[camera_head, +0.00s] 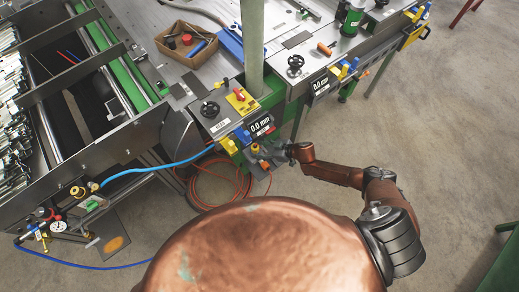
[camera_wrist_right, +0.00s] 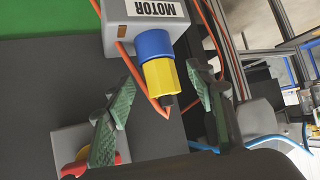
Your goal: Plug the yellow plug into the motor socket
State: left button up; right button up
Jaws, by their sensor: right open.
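In the right wrist view, a grey box labelled MOTOR (camera_wrist_right: 155,12) carries a round blue socket (camera_wrist_right: 154,44). The yellow plug (camera_wrist_right: 160,78) is lined up with the socket and its front meets the blue ring. I cannot tell how deep it sits. Its dark rear end leads to an orange cable (camera_wrist_right: 206,30). My right gripper (camera_wrist_right: 160,82) is open, with one green-padded finger on each side of the plug, apart from it. In the head view my right gripper (camera_head: 281,152) is small, near the bench's front corner. My left gripper is not in view.
A second grey box with yellow and red parts (camera_wrist_right: 78,160) is at the lower left of the wrist view. In the head view, an orange cable (camera_head: 205,192) coils on the floor and a blue hose (camera_head: 150,170) runs left. Open floor (camera_head: 420,130) lies right.

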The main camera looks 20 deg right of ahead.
jog(key=p+v, duration=0.3)
jog(key=v, duration=0.2)
dwell(0.4)
jog(key=v, duration=1.2)
